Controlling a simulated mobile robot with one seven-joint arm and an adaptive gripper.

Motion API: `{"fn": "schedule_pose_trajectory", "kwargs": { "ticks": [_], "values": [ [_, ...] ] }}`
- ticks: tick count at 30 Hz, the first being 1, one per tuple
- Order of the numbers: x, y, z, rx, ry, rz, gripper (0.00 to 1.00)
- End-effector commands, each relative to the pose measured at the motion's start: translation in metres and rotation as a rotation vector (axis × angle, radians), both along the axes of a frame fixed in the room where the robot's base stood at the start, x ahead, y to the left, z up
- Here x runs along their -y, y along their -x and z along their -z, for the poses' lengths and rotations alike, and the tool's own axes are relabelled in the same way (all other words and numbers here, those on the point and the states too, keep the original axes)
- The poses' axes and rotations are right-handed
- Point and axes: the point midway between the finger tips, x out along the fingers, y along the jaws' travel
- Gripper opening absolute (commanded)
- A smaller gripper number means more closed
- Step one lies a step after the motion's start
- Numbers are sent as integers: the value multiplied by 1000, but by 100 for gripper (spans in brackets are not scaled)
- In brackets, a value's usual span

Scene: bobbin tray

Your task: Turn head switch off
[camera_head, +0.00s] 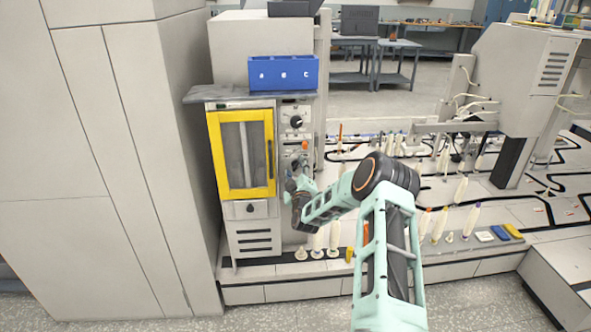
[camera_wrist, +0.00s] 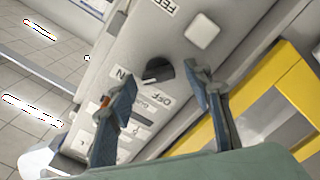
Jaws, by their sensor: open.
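The head switch is a dark round knob (camera_wrist: 158,70) on a pale panel in the wrist view. "OFF" is printed below it, and a partly covered label ending in "N" is at its left. A light mark shows on the knob's lower left; its exact setting is hard to tell. My gripper (camera_wrist: 163,75) is open, its two blue-grey fingers on either side of the knob in the picture. I cannot tell whether they touch it. In the head view my gripper (camera_head: 294,182) is at the machine's narrow control panel (camera_head: 296,108), and it hides the panel's lower part.
The yellow-framed door (camera_head: 213,150) is left of the panel; its frame (camera_wrist: 288,70) is at right in the wrist view. A white square button (camera_wrist: 201,33) sits above the knob. A blue A-B-C bin (camera_head: 283,72) stands on top. White bobbins (camera_head: 334,238) stand on the ledge below.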

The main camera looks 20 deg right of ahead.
Motion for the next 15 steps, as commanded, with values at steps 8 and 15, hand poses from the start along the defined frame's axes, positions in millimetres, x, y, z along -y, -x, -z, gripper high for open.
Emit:
{"fn": "schedule_pose_trajectory", "kwargs": {
  "ticks": [8,15],
  "values": [
    [0,0,0,1,0,-1,41],
    [0,0,0,1,0,-1,14]
  ]
}}
